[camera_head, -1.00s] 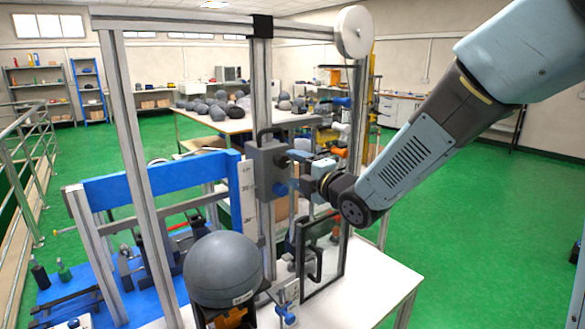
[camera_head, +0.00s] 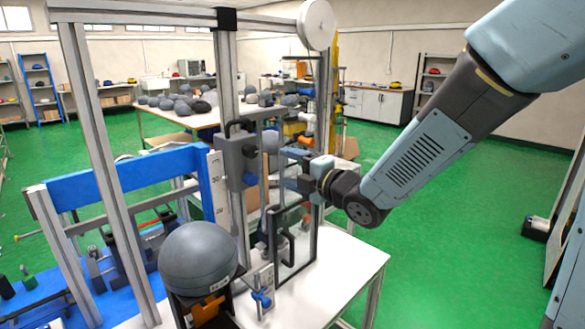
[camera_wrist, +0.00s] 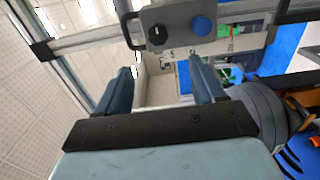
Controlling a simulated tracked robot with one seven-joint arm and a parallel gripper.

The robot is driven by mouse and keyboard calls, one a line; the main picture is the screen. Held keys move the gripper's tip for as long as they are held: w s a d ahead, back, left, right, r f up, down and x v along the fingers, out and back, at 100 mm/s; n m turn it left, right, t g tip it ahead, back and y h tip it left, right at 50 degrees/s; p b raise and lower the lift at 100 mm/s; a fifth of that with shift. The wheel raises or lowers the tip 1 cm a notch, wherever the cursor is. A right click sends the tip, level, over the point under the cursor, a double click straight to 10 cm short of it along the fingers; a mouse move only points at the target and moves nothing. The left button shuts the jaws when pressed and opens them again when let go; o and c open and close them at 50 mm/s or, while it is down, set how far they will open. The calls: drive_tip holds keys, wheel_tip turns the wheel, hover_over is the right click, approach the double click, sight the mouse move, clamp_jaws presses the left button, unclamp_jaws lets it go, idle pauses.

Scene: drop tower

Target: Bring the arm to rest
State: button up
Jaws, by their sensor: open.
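My gripper (camera_head: 289,168) is open and empty, just right of the drop tower's grey carriage block (camera_head: 236,158). My arm reaches in from the upper right and bends at a dark joint. In the wrist view my two blue-grey fingers (camera_wrist: 164,82) stand apart with nothing between them. The carriage block with its black knob and blue button (camera_wrist: 190,22) shows beyond the fingertips. A gap separates block and fingers in the head view. A dark grey rounded headform (camera_head: 199,258) sits on a black stand at the tower's foot; its grey side also shows in the wrist view (camera_wrist: 262,105).
Aluminium tower posts (camera_head: 105,170) and a blue beam (camera_head: 130,175) stand left of my gripper. A clear panel with a dark frame and handle (camera_head: 283,240) stands below it on the white table (camera_head: 345,265). Green floor (camera_head: 470,220) is open at right.

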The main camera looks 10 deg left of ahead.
drive_tip(key=s+d+r+m+h, duration=0.1)
drive_tip(key=d+r+m+h, duration=0.1)
drive_tip(key=d+m+h, duration=1.5)
drive_tip(key=s+d+m+g+y, duration=0.1)
drive_tip(key=s+d+m+g, duration=0.1)
drive_tip(key=s+d+m, duration=0.3)
drive_tip(key=s+d+f+m+g+y, duration=0.1)
drive_tip(key=s+d+m+g, duration=0.2)
drive_tip(key=s, duration=1.1)
drive_tip(key=d+m, duration=0.3)
drive_tip(key=d, duration=0.3)
drive_tip(key=shift+s+d+y, duration=0.2)
drive_tip(key=shift+d+y, duration=0.1)
drive_tip(key=shift+y, duration=0.1)
drive_tip(key=shift+f, duration=0.1)
drive_tip(key=shift+c, duration=0.2)
